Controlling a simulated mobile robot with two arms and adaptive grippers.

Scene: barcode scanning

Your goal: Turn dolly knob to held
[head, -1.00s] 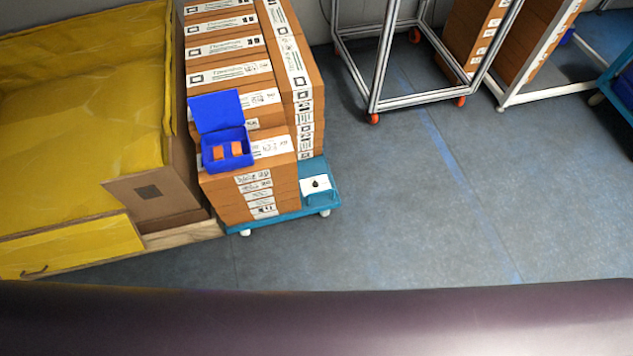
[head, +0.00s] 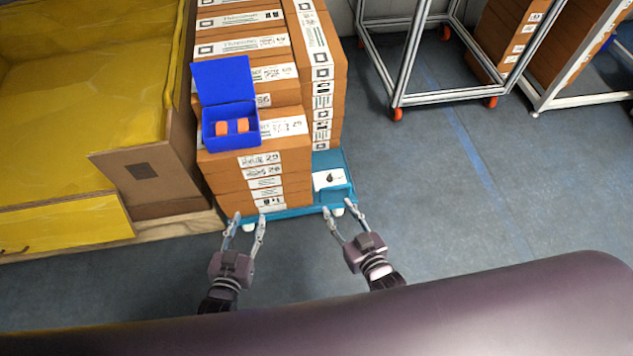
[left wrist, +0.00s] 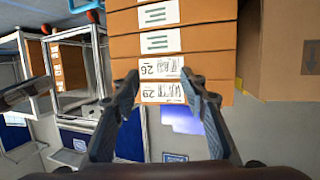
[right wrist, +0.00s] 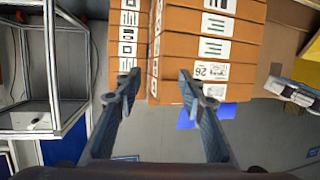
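The dolly knob (head: 329,182) is a small dark shape on a white plate at the front right corner of the blue dolly (head: 290,212). Its exact setting is too small to read. My left gripper (head: 249,218) is open and empty in front of the dolly's left front edge, with stacked cartons ahead of it in the left wrist view (left wrist: 163,78). My right gripper (head: 340,208) is open and empty just in front of the knob's corner, apart from the knob. It also shows open in the right wrist view (right wrist: 158,78), where I cannot make out the knob.
Stacked brown cartons (head: 265,168) fill most of the dolly. An open blue box (head: 231,135) with orange items sits on them. A yellow-lined bin (head: 90,90) stands close on the left. A metal frame cart (head: 408,60) is behind right. The floor (head: 440,200) on the right is clear.

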